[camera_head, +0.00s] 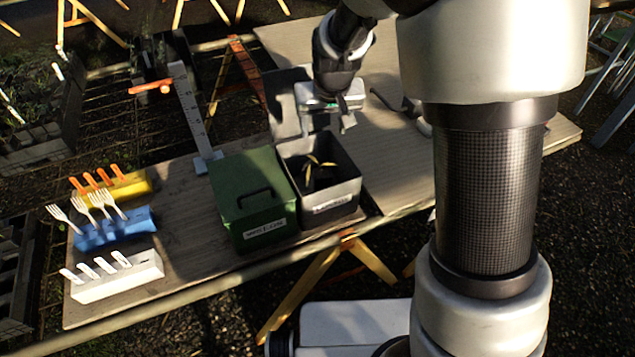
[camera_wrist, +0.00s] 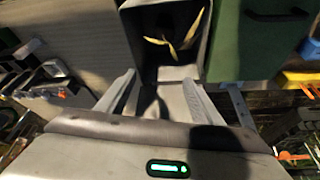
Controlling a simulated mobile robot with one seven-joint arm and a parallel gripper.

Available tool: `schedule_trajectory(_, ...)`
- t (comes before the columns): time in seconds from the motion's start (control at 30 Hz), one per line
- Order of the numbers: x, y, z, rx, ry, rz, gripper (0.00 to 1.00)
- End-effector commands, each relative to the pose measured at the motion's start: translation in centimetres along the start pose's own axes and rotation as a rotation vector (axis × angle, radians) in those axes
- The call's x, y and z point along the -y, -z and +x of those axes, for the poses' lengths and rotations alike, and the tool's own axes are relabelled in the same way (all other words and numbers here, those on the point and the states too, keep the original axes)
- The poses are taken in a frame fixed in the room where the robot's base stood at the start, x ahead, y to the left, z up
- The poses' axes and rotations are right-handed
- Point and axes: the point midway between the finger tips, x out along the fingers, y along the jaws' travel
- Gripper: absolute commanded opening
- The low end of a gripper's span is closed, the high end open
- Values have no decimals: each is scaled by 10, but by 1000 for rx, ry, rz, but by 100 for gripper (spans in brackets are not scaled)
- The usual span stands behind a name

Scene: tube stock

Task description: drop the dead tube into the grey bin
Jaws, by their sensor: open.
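The grey bin (camera_head: 327,211) stands open on the table, with a label on its front. Inside it lies something dark with thin, curled yellow leaves, which looks like the dead tube (camera_head: 313,163); its lower part is lost in shadow. The withered leaves (camera_wrist: 186,40) also show inside the bin in the wrist view. My gripper (camera_head: 326,122) hangs above the back of the bin. Its two fingers (camera_wrist: 160,84) are spread apart with nothing between them.
A closed green box (camera_head: 250,184) with a handle stands against the bin's left side. Further left are yellow (camera_head: 128,188), blue (camera_head: 115,232) and white (camera_head: 120,277) blocks holding labels and forks. An upright scale (camera_head: 192,112) with an orange pointer stands behind. Dark items lie right of my gripper.

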Motion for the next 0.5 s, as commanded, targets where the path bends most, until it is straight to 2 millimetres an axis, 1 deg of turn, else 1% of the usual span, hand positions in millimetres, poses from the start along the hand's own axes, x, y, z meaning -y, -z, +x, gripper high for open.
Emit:
schedule_trajectory(0.17, 1, 2, -34, -6, 3, -1, 60)
schedule_trajectory(0.5, 0, 2, -118, -7, 2, 0, 60)
